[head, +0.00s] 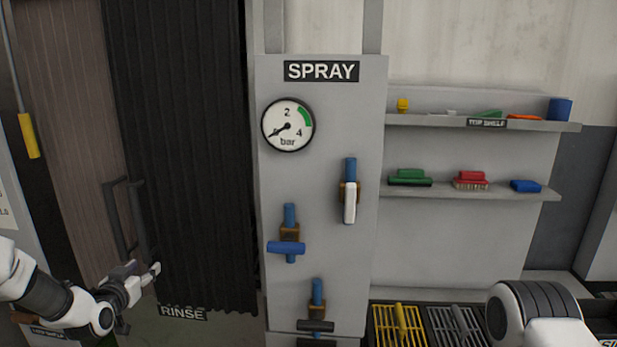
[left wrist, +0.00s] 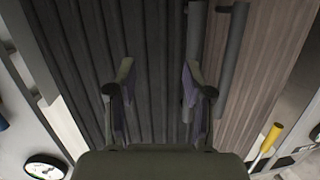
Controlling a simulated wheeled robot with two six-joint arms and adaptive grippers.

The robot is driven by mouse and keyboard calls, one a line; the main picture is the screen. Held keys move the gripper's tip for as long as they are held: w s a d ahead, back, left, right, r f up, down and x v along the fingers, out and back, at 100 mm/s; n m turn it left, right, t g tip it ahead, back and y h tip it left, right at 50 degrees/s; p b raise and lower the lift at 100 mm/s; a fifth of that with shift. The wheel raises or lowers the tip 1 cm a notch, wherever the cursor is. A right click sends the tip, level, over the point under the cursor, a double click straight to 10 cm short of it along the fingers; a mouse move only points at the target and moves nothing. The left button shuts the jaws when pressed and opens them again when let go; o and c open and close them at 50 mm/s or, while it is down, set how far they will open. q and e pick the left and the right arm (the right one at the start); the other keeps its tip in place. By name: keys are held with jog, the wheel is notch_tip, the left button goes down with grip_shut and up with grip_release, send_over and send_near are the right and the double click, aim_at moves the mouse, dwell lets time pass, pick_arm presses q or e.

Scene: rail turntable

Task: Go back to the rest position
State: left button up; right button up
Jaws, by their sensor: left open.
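My left gripper (head: 152,272) is at the lower left of the head view, in front of the dark pleated curtain (head: 180,130) and below a grey pair of upright handles (head: 130,215). In the left wrist view its two fingers (left wrist: 158,90) stand apart with nothing between them. The same dark curtain fills the middle of that view, with the handle bars (left wrist: 228,60) beyond the right finger. My right arm shows at the lower right of the head view, but its gripper is not visible.
A grey SPRAY panel (head: 275,200) with a pressure gauge (head: 288,125) and several blue-piped valves stands in the middle. Shelves (head: 470,193) with brushes are at right. Yellow and grey racks (head: 400,325) lie below. A yellow-handled tool (head: 30,135) hangs at far left.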

pick_arm(q)
jog(key=s+d+f+m+g+h, duration=0.1)
jog(key=s+d+f+g, duration=0.1)
jog(key=s+d+f, duration=0.45)
jog(key=s+d+f+g+h, duration=0.1)
jog(key=s+d+f+g, duration=0.25)
jog(key=f, duration=0.55)
jog(key=s+d+f+m+g, duration=0.1)
jog(key=s+d+f+g, duration=0.1)
jog(key=s+d+f, duration=0.5)
jog(key=s+d+f+g, duration=0.2)
jog(key=s+f+g, duration=0.2)
jog(key=s+f, duration=0.6)
jog(key=s+r+n+g, duration=0.1)
jog(key=s+g, duration=0.1)
jog(key=s, duration=0.7)
jog(key=s+r+n+g, duration=0.1)
jog(key=s+g, duration=0.1)
jog(key=s, duration=0.7)
jog(key=shift+d+r+y, duration=0.3)
jog(key=shift+w, duration=0.1)
jog(key=shift+c, duration=0.4)
